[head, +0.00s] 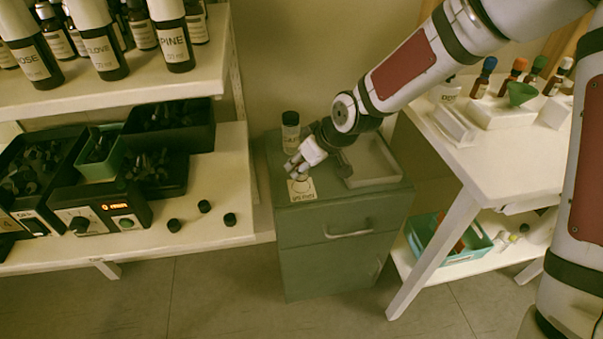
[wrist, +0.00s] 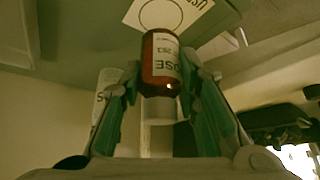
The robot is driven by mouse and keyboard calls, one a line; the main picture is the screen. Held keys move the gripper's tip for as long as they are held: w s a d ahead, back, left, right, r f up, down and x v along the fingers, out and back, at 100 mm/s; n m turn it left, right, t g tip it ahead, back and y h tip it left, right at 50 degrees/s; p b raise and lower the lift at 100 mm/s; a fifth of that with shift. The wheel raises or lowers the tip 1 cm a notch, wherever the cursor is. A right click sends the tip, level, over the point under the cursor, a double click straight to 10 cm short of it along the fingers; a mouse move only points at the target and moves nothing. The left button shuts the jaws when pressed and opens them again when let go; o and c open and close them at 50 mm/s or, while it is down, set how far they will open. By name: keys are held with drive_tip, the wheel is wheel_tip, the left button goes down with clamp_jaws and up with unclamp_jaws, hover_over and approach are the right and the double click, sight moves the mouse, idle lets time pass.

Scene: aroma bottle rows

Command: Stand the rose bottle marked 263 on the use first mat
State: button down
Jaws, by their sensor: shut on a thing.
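My gripper (head: 300,165) is over the grey-green cabinet, just above and behind the use first mat (head: 311,196), a pale card with a ring and print. In the wrist view my gripper (wrist: 163,75) is shut on the rose bottle (wrist: 162,60), an amber bottle with a white cap. Its label reads ROSE and 263, upside down in that view. The bottle's base points toward the mat (wrist: 198,8), close to the printed ring. I cannot tell whether it touches the mat. In the head view my fingers mostly hide the bottle.
Another bottle with a dark cap (head: 290,131) stands at the cabinet's back left, close to my gripper. A shallow pale tray (head: 372,181) is on the cabinet's right. Larger labelled bottles (head: 174,45) fill the left shelf. A white table (head: 455,165) stands at the right.

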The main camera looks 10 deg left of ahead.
drive_tip(key=shift+f+b, duration=0.35)
drive_tip(key=shift+f, duration=1.1)
drive_tip(key=shift+s+f, duration=0.1)
drive_tip(key=c, duration=1.2)
unclamp_jaws()
drive_tip(key=shift+r, duration=0.3)
drive_tip(key=p+v, duration=0.5)
drive_tip(key=v, duration=0.6)
drive_tip(key=shift+s+d+r, duration=0.15)
drive_tip(key=shift+s+r, duration=0.05)
drive_tip(key=shift+r, duration=0.1)
